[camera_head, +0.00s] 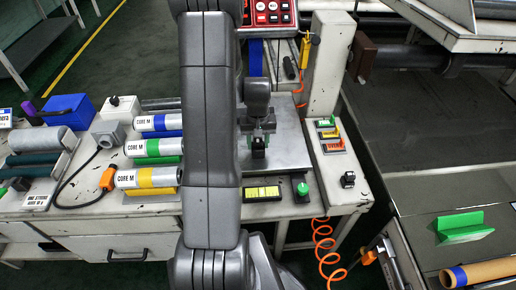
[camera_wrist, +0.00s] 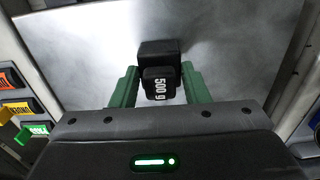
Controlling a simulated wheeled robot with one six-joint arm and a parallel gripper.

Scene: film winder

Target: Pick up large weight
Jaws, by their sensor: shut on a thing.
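In the wrist view, a black weight (camera_wrist: 158,84) marked "500 g" sits between the two green fingers of my gripper (camera_wrist: 157,92). The fingers are shut on its sides. Behind it is a bare grey metal plate (camera_wrist: 90,35). In the head view, my gripper (camera_head: 259,140) is over the metal plate (camera_head: 290,145), with the dark weight (camera_head: 259,152) at its tips. My arm covers part of the bench to the left. I cannot tell whether the weight touches the plate.
Cylinders labelled "CORE M" (camera_head: 152,148) lie on the bench at left. A yellow display (camera_head: 262,193) and a green button (camera_head: 303,190) are at the plate's front. Coloured tags (camera_head: 329,135) and a small black object (camera_head: 348,179) sit at right. A coiled orange hose (camera_head: 323,245) hangs below.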

